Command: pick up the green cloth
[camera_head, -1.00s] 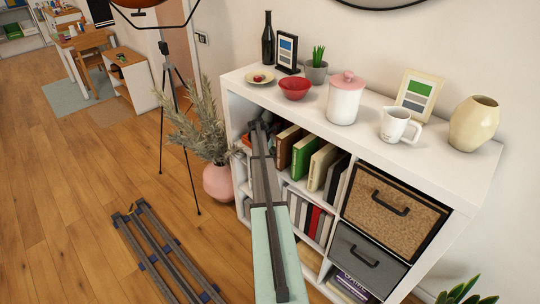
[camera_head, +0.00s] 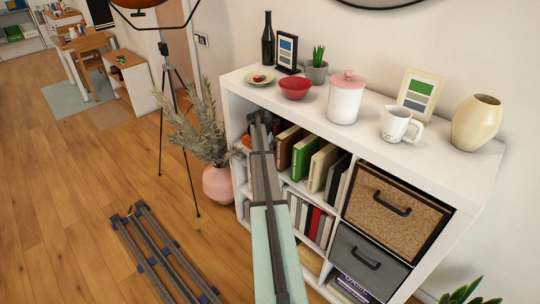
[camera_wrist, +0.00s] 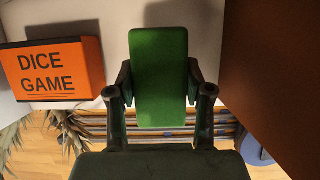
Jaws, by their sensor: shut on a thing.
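The green cloth (camera_wrist: 159,75), a flat green block-like shape, sits between the two fingers of my gripper (camera_wrist: 160,82) in the wrist view. The fingers are shut on its two sides. In the head view my gripper (camera_head: 259,122) reaches into the upper left compartment of the white shelf (camera_head: 450,190). The cloth cannot be made out in the head view. Whether it touches the compartment's floor is unclear.
An orange "DICE GAME" box (camera_wrist: 55,70) stands left of the cloth in the wrist view, and a brown surface (camera_wrist: 285,75) lies close on the right. Several books (camera_head: 302,155) stand right of my gripper. A potted plant (camera_head: 218,184) is beside the shelf.

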